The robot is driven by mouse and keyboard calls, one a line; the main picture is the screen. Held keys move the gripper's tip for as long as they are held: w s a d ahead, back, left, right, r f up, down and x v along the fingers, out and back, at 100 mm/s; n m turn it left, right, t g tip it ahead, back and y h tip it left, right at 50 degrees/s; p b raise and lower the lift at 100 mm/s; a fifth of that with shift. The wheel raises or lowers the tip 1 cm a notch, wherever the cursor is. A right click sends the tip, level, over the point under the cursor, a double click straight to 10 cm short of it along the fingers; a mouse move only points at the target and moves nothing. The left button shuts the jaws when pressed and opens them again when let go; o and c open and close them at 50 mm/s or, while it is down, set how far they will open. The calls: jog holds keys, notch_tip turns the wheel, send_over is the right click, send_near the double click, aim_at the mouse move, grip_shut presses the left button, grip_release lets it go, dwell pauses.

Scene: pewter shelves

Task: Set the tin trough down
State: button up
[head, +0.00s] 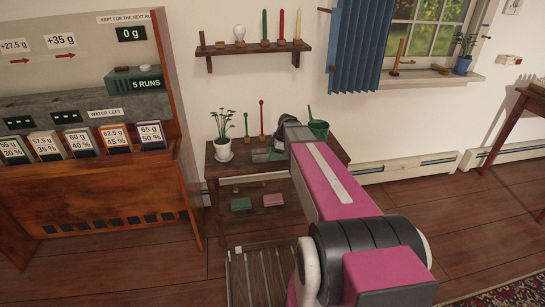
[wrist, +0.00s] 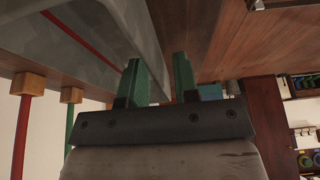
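The tin trough (wrist: 85,35) is a grey metal piece with a red line along it, large at the upper left of the wrist view. In the head view a small grey part of it (head: 261,155) shows over the small wooden table (head: 222,168), mostly hidden behind my arm. My gripper (wrist: 160,75) has green fingers on either side of the trough's wall and appears shut on it. In the head view the gripper (head: 278,148) is at the table, partly hidden. I cannot tell whether the trough touches the tabletop.
Green (head: 241,204) and pink (head: 272,200) blocks lie below. A cabinet (head: 110,190) stands left.

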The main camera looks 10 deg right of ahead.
jog(key=v, duration=1)
jog(key=shift+d+r, duration=0.1)
jog(key=shift+r, duration=0.25)
jog(key=s+a+f+m+h, duration=0.2)
jog(key=s+f+m, duration=0.3)
jog(key=s+m, duration=0.4)
jog(key=s+a+f+m+h, duration=0.2)
jog(key=s+f+m, duration=0.4)
jog(key=s+m, duration=0.3)
jog(key=s, duration=0.3)
jog(key=shift+s+f+h, duration=0.15)
jog(key=shift+f+h, duration=0.15)
